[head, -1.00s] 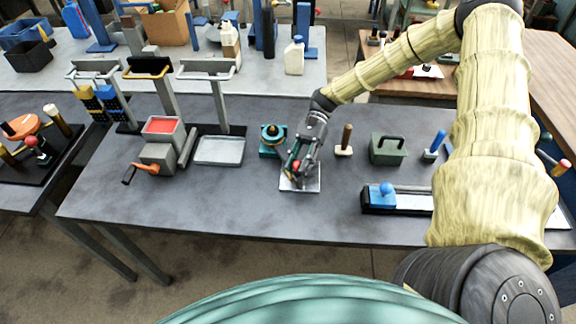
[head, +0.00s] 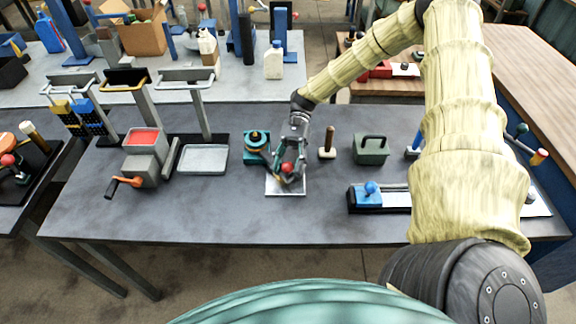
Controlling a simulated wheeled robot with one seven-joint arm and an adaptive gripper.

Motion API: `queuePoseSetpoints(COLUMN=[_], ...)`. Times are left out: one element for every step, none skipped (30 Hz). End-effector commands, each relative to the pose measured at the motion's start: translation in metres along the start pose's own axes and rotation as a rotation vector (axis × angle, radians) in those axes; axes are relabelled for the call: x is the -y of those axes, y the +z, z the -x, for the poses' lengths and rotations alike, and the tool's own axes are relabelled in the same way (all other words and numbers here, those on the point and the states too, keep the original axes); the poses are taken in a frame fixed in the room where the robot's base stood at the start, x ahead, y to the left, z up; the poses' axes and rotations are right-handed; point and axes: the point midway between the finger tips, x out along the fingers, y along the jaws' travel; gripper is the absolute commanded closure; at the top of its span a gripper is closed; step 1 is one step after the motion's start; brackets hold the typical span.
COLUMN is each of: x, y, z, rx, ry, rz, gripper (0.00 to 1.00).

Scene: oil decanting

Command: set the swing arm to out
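A teal device with a round top and a dark cap (head: 257,140) stands on the grey table, left of my gripper. I take it for the swing arm's base. A red ball-shaped knob (head: 287,168) shows at my gripper's fingers, above a pale square plate (head: 285,188). My gripper (head: 287,172) points down around or against this knob. The fingers and any arm linking knob and base overlap in view. I cannot tell whether the fingers are closed on the knob.
Left stand a grey tray (head: 203,159) and a red-topped box with an orange-handled crank (head: 125,184). Right of my gripper are a wooden-handled stamp (head: 328,143), a green handled box (head: 371,149) and a blue-knobbed slide (head: 369,194). The front table strip is clear.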

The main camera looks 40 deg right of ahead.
Motion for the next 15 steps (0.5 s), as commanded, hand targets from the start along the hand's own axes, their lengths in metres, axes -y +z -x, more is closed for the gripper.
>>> queuePoseSetpoints(x=[0.000,0.000,0.000,0.000,0.000,0.000,0.000,0.000,0.000,0.000,0.000,-0.001,-0.001,-0.002,-0.002], y=[0.000,0.000,0.000,0.000,0.000,0.000,0.000,0.001,0.002,0.003,0.004,0.006,0.008,0.010,0.014], z=[0.000,0.000,0.000,0.000,0.000,0.000,0.000,0.000,0.000,0.001,0.001,0.002,0.003,0.004,0.006], rx=[0.000,0.000,0.000,0.000,0.000,0.000,0.000,0.000,0.000,0.000,0.000,0.000,0.000,0.000,-0.001], ry=[0.000,0.000,0.000,0.000,0.000,0.000,0.000,0.000,0.000,0.000,0.000,0.000,0.000,0.000,0.000], rz=[0.000,0.000,0.000,0.000,0.000,0.000,0.000,0.000,0.000,0.000,0.001,0.001,0.001,0.001,0.001], gripper=[0.46,0.46,0.46,0.46,0.46,0.46,0.46,0.46,0.46,0.46,0.46,0.46,0.46,0.46,0.46])
